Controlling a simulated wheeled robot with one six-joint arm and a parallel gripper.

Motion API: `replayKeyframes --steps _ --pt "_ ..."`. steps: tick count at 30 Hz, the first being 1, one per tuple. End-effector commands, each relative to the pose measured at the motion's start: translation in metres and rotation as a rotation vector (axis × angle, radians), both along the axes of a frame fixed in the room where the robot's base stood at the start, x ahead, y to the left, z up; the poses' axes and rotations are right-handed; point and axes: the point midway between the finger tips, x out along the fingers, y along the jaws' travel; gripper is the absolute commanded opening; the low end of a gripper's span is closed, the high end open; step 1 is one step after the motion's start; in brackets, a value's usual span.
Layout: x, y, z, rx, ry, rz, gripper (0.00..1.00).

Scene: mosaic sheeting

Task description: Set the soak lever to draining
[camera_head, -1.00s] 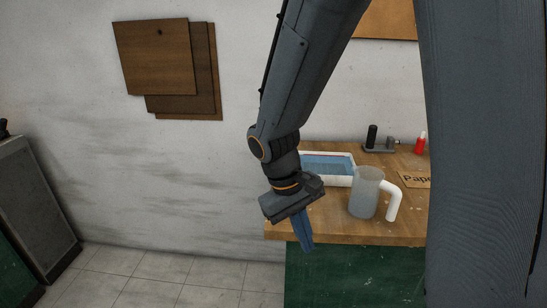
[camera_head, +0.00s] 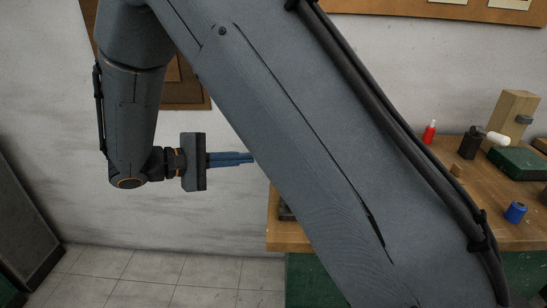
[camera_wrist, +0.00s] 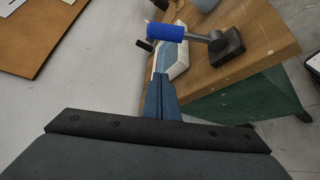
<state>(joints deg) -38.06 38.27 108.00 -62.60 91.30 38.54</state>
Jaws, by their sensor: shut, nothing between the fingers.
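A lever with a blue grip (camera_wrist: 165,32), a grey metal rod and a dark base (camera_wrist: 227,46) is on the wooden table in the wrist view. Its grip points left in that picture; I see no label saying which lever it is or its setting. In the head view my arm hides most of this area. A white tray with blue inside (camera_wrist: 178,66) is partly visible beyond my fingers. My gripper (camera_head: 250,158) is shut and empty, its blue fingers pointing right in the head view. In the wrist view its fingertips (camera_wrist: 160,78) are apart from the lever.
The wooden table (camera_head: 478,202) carries a red bottle (camera_head: 430,133), a green box (camera_head: 518,162), a wooden block (camera_head: 515,117) and a blue cylinder (camera_head: 515,212) at the right. My arm crosses the head view. The floor at the left (camera_head: 120,280) is clear.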

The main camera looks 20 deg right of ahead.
Motion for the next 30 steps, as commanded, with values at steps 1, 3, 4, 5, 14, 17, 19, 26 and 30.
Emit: replayKeyframes --steps 1,3,4,5,14,17,19,26,30 --pt "0.000 -0.003 0.000 -0.001 0.001 -0.002 0.00" --pt "0.002 -0.010 -0.001 -0.001 0.002 -0.004 0.00" --pt "0.002 -0.013 -0.002 -0.001 0.002 -0.005 0.00" --pt "0.003 -0.017 -0.003 -0.001 0.003 -0.006 0.00" --pt "0.016 -0.073 -0.016 -0.001 0.004 -0.009 0.00" --pt "0.020 -0.091 -0.020 -0.001 0.004 -0.009 0.00" --pt "0.019 -0.098 -0.020 0.000 0.004 -0.006 0.00" --pt "-0.007 -0.095 -0.009 0.000 0.003 -0.005 0.00" --pt "-0.012 -0.095 -0.007 0.001 0.001 -0.005 0.00"
